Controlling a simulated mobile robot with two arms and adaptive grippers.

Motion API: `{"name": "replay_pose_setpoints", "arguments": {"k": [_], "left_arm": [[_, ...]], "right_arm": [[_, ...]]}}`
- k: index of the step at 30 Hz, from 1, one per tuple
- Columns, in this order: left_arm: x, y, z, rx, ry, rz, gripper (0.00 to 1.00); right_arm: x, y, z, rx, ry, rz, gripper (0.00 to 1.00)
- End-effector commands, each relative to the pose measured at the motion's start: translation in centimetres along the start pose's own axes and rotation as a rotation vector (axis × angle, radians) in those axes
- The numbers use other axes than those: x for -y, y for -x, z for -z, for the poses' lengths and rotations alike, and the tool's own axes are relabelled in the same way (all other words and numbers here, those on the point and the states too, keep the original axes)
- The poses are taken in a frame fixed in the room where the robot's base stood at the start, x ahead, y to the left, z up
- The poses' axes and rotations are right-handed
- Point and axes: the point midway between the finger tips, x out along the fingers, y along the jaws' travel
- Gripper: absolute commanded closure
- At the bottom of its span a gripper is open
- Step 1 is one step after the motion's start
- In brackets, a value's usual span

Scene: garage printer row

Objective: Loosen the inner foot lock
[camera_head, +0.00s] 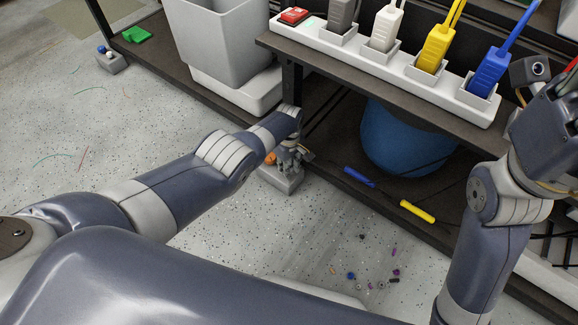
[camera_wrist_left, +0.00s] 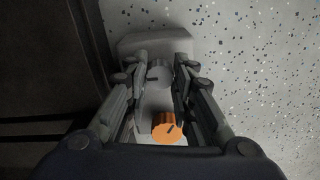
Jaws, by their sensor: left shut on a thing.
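A grey foot block (camera_head: 284,180) stands on the floor at the near corner of the dark rack. It carries an orange knob (camera_head: 270,158). The orange knob lies between the finger bases. In the head view the left hand (camera_head: 290,150) hides the grey knob. My right gripper's fingers are out of view.
The rack's lower shelf (camera_head: 330,150) holds a blue bucket (camera_head: 392,140), blue and yellow tools, and a grey bin (camera_head: 220,40). A power strip (camera_head: 375,62) with plugs lies above. Another foot (camera_head: 112,64) stands at the far left. Small scraps litter the open floor.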

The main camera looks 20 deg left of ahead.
Motion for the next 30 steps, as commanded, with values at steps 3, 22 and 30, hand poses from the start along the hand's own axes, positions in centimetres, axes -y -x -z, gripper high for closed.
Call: {"name": "replay_pose_setpoints", "arguments": {"k": [3, 22, 30], "left_arm": [[-0.06, 0.12, 0.31, -0.006, 0.001, -0.003, 1.0], [-0.03, 0.07, 0.11, -0.002, -0.001, -0.001, 0.55], [-0.15, 0.95, 0.13, 0.0, -0.002, -0.003, 0.55]], "right_arm": [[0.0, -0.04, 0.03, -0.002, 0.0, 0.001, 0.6], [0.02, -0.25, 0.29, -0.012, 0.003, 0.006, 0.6], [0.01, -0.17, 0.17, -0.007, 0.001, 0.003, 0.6]]}}
